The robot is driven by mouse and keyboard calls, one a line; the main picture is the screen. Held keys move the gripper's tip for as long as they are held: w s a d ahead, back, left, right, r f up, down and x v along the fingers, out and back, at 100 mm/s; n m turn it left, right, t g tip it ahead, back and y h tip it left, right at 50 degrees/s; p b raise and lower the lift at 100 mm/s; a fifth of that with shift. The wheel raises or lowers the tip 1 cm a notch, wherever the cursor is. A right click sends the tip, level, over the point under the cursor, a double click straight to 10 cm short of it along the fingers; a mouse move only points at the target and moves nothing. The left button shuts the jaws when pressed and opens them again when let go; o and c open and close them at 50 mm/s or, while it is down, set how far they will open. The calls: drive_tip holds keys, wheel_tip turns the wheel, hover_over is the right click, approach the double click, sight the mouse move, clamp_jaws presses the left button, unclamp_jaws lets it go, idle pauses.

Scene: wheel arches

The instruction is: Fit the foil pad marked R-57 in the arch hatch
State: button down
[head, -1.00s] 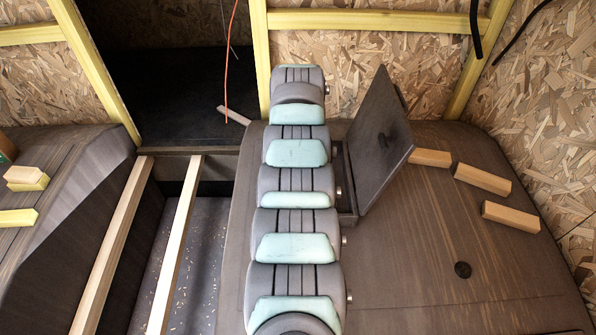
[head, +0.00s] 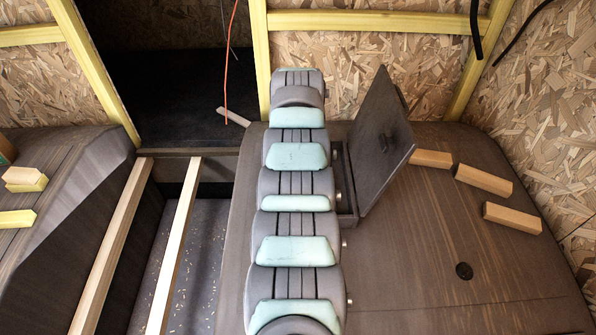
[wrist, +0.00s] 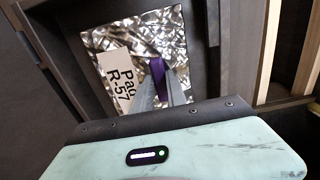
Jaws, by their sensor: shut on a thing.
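The foil pad (wrist: 110,44) is crinkled silver, with a white label reading "Pad R-57" and a purple tab. My gripper (wrist: 160,74) is shut on the purple tab in the wrist view. The pad lies within the dark frame of the arch hatch (wrist: 62,62) in that view; I cannot tell how deep it sits or whether it touches the bottom. In the head view my arm hides the pad, my gripper and most of the opening. The hatch lid (head: 377,150) stands open, tilted up, to the right of my arm.
Pale wooden battens (head: 176,240) span the floor gap at left. An orange cable (head: 229,60) hangs behind. The arch top's right front is clear.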

drive_tip(key=c, duration=1.3)
unclamp_jaws()
drive_tip(key=shift+o, duration=0.2)
drive_tip(key=shift+r, duration=0.1)
wheel_tip(320, 180, up, 11)
drive_tip(key=p, duration=0.8)
drive_tip(key=shift+p, duration=0.3)
drive_tip(key=shift+f, duration=0.2)
